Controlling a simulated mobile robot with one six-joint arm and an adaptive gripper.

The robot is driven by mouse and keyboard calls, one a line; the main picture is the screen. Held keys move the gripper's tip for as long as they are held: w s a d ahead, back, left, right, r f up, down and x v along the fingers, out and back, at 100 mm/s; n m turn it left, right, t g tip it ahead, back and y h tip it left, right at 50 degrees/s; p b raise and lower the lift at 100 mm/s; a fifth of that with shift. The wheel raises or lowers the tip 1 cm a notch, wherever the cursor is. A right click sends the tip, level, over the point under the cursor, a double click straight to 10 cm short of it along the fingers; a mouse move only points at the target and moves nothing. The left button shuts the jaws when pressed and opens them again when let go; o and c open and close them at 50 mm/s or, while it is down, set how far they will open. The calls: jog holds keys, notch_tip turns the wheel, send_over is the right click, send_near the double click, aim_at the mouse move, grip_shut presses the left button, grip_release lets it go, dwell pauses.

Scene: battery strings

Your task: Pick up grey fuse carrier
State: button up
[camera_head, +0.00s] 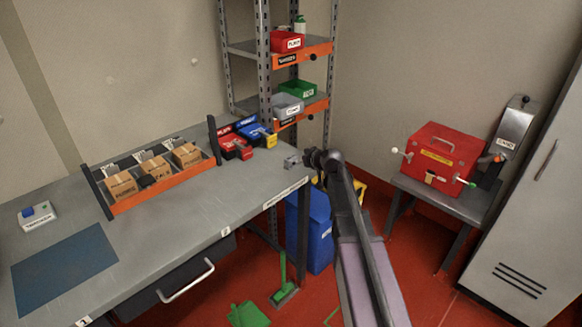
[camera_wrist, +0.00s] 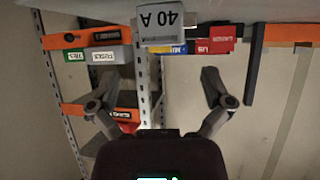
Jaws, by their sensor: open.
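The grey fuse carrier (camera_head: 292,161) is a small grey block at the right end of the workbench, near its back corner. In the wrist view it is a grey block (camera_wrist: 160,24) marked "40 A" at the top middle. My gripper (camera_head: 313,158) is just right of it in the head view. In the wrist view my gripper (camera_wrist: 158,76) has its two fingers spread wide with nothing between them. The carrier lies beyond the fingertips, roughly centred between them, with no visible contact.
An orange-fronted rack (camera_head: 165,188) holds cardboard boxes. A metal shelf (camera_head: 265,75) rises behind the bench. A red box (camera_head: 440,158) sits on a side table at right.

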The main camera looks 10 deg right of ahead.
aim_at(291, 158)
jog(key=shift+w+a+f, duration=0.1)
jog(key=shift+w+a, duration=0.05)
jog(key=shift+w, duration=0.1)
jog(key=shift+b+x, duration=1.15)
jog(key=shift+x, duration=1.5)
jog(key=shift+a, duration=0.1)
jog(key=shift+c, duration=0.2)
jog(key=c, duration=1)
